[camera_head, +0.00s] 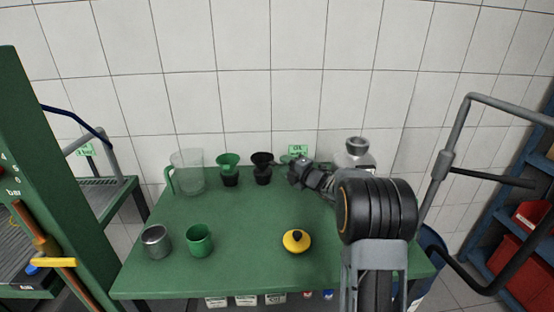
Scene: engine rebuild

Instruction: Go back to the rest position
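My arm reaches up from the lower right of the head view and bends left over the green table (240,270). My gripper (294,172) is at the end of the dark wrist, over the back right part of the table. It is small and dark here, and I cannot see whether its fingers are apart or hold anything. A green sign and a green object (287,159) show just behind it. My arm hides part of the table's right side.
A clear jug (188,174), a green funnel cup (229,170) and a black one (262,168) stand at the back. A metal cup (156,241), green mug (199,240) and yellow lidded thing (296,241) stand in front. A silver canister (356,152) stands behind my arm. The table's middle is clear.

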